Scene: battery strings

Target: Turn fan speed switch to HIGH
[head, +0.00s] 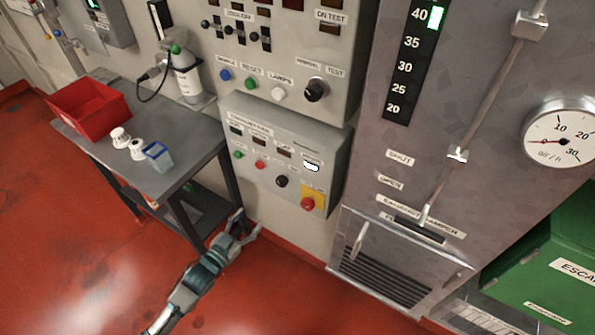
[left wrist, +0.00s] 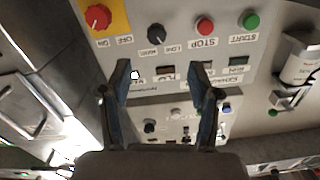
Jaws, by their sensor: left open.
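The fan speed switch appears to be the black rotary knob (head: 282,181) on the lower grey control box (head: 237,188). It also shows in the left wrist view (left wrist: 156,33), upside down, with small labels seeming to read LOW and HIGH beside it. I cannot tell which way its pointer is turned. My left gripper (head: 249,222) is open and empty, below and left of the knob in the head view. In the left wrist view its two fingers (left wrist: 162,75) stand apart in front of the panel, apart from the knob. My right gripper is in neither view.
A red knob on a yellow plate (head: 319,193) sits beside the switch. A red stop button (left wrist: 204,26) and a green start button (left wrist: 250,21) share the panel. A grey table (head: 177,165) with a red bin (head: 88,108) stands left. A metal cabinet (head: 450,165) stands right.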

